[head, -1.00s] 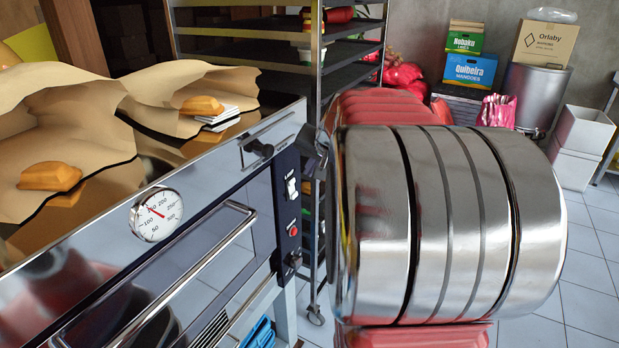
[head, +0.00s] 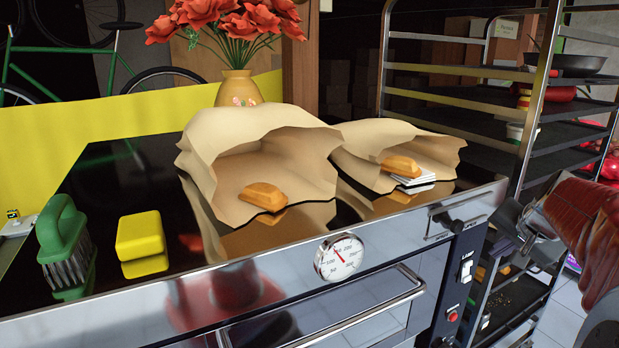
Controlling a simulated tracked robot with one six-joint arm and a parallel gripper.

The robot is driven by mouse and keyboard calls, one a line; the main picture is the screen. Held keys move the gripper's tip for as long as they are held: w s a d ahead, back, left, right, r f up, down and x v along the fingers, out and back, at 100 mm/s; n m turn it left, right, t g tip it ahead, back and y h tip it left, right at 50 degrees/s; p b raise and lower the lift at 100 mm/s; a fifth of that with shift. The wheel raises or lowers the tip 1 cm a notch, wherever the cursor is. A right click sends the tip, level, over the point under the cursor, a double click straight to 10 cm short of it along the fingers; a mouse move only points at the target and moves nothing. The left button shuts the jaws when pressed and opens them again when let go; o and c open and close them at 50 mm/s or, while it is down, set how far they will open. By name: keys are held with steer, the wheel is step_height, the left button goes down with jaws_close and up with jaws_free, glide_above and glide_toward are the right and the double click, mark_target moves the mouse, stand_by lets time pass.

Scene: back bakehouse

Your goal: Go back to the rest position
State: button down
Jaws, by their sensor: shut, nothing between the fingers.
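The task names no object, only my own arm. In the head view, my red arm comes in from the right edge. My gripper (head: 508,220), small and dark grey, shows at its end, near the right front corner of the oven (head: 262,283). It is shut and holds nothing. Its fingertips are small and partly hard to make out against the rack behind. I cannot tell how far it is from the oven's corner.
On the oven top are a green brush (head: 62,235), a yellow block (head: 140,235), two open paper bags (head: 225,165) with bread-like pieces, and a vase of red flowers (head: 238,88) behind. A shelved rack (head: 450,101) with a pan (head: 566,64) stands right. Floor shows at lower right.

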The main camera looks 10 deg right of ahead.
steer(key=s+a+f+n+y, duration=0.1)
steer(key=s+a+n, duration=0.3)
steer(key=a, duration=0.7)
steer(key=s+a+f+n+g+y, duration=0.1)
steer(key=s+a+f+n, duration=0.3)
steer(key=s+a, duration=0.4)
steer(key=s+a+f+n, duration=0.2)
steer(key=s+a+n, duration=0.2)
steer(key=a, duration=1.1)
steer(key=shift+s+a+f+n+g+y, duration=0.15)
steer(key=shift+s+a+n+g+y, duration=0.2)
steer(key=shift+s, duration=0.9)
